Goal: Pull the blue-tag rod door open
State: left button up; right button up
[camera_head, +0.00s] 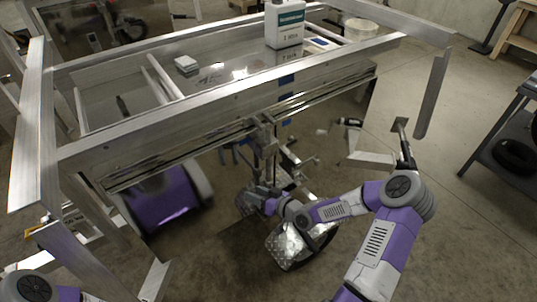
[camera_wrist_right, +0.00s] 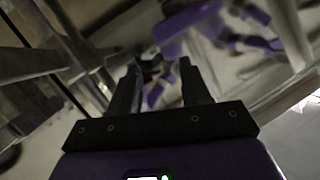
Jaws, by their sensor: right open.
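The blue tag (camera_head: 287,79) shows on the front side of the aluminium trailer, below the white jug. A long metal rod (camera_head: 215,139) runs along the lower part of that shiny front panel, which I take for the rod door (camera_head: 200,130); I see no clear gap at its edges. My right gripper (camera_head: 255,190) is below and in front of the rod, apart from it as far as I can tell. In the right wrist view its two dark fingers (camera_wrist_right: 158,78) are apart with nothing clear between them. My left arm only enters at the bottom left; its gripper is out of view.
A white jug (camera_head: 285,24) and a small white stack (camera_head: 186,64) stand on the trailer. A diamond-plate metal piece (camera_head: 290,246) is below my right forearm. A dark cart (camera_head: 505,140) stands at the right.

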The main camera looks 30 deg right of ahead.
aim_at(268, 155)
jog(key=d+r+n+t, duration=0.3)
jog(key=d+r+t, duration=0.1)
jog(key=d+r, duration=0.55)
jog(key=shift+h, duration=0.4)
jog(key=x, duration=0.2)
jog(key=b+x, duration=0.1)
jog(key=x, duration=0.4)
jog(key=shift+w+d+f+b, duration=0.1)
jog(key=shift+d+f+b, duration=0.2)
jog(key=shift+d+f, duration=0.1)
grip_shut()
